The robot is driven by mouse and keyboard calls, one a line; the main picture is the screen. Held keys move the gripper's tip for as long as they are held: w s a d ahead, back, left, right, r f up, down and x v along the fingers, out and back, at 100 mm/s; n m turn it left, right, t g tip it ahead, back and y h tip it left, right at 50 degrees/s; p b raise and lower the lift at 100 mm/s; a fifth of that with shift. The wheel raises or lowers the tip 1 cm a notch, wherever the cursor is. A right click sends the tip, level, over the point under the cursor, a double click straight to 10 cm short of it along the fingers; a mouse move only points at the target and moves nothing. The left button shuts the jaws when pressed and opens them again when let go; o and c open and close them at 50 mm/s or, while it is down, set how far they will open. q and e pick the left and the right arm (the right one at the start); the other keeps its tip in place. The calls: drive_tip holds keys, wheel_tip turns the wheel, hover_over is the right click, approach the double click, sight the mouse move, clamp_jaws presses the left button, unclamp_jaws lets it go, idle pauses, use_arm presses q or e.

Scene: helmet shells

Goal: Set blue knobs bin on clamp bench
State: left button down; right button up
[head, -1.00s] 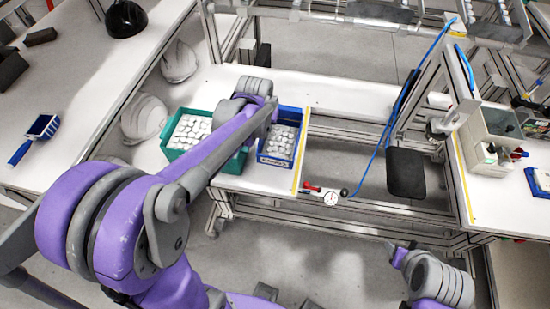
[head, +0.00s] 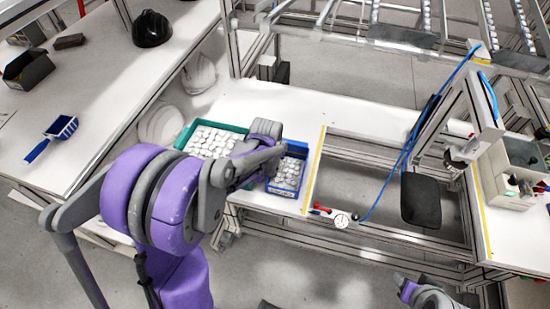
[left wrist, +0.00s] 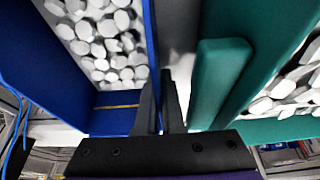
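The blue bin (head: 287,190) holds small white knobs and stands on the white bench (head: 262,100), beside a teal bin (head: 184,136) of white pieces. In the left wrist view the blue bin (left wrist: 108,124) is at left and the teal bin (left wrist: 218,75) at right. My left gripper (left wrist: 159,78) points down at the blue bin's wall facing the teal bin. Its black fingers are close together, with only a narrow gap. I cannot tell whether the wall is gripped between them. In the head view my left arm hides the fingers. My right arm shows at the bottom right; its fingers are not visible.
A dial gauge (head: 342,220) with a red-handled part sits at the bench's front edge. A blue hose (head: 395,165) and a dark pad (head: 421,199) are right of it. Another bench (head: 490,190) with a grey box (head: 512,172) stands at far right. White helmet shells (head: 199,74) lie at left.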

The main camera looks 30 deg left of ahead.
use_arm(q)
drive_tip(key=shift+f, duration=0.2)
drive_tip(key=c, duration=1.3)
unclamp_jaws()
drive_tip(key=shift+r, duration=0.15)
